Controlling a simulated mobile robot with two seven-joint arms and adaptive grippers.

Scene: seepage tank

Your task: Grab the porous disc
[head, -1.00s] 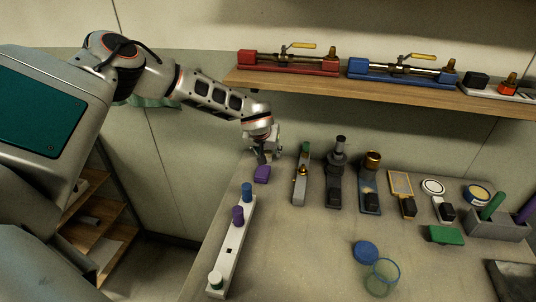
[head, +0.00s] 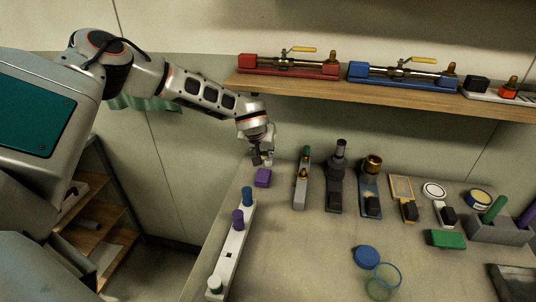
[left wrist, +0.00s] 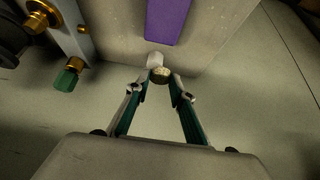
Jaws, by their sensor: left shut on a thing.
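My left gripper (head: 263,160) is at the far left end of the bench, just behind a purple block (head: 262,178). In the left wrist view, its two fingers (left wrist: 160,82) close in on a small round tan-grey piece (left wrist: 161,75), which looks like the porous disc. A whitish stub (left wrist: 154,60) shows directly beyond it; I cannot tell whether they are joined. The gripper is shut on the small piece. The purple block also shows in the left wrist view (left wrist: 167,18), ahead of the fingertips. My right gripper is not in view.
A white rack (head: 233,245) with coloured plugs stands at the front left. Several fixtures, including a brass-topped one (head: 372,175), line the back. A wooden shelf (head: 400,95) with red and blue valve units overhangs the bench. A blue lid (head: 367,256) lies in the clear middle.

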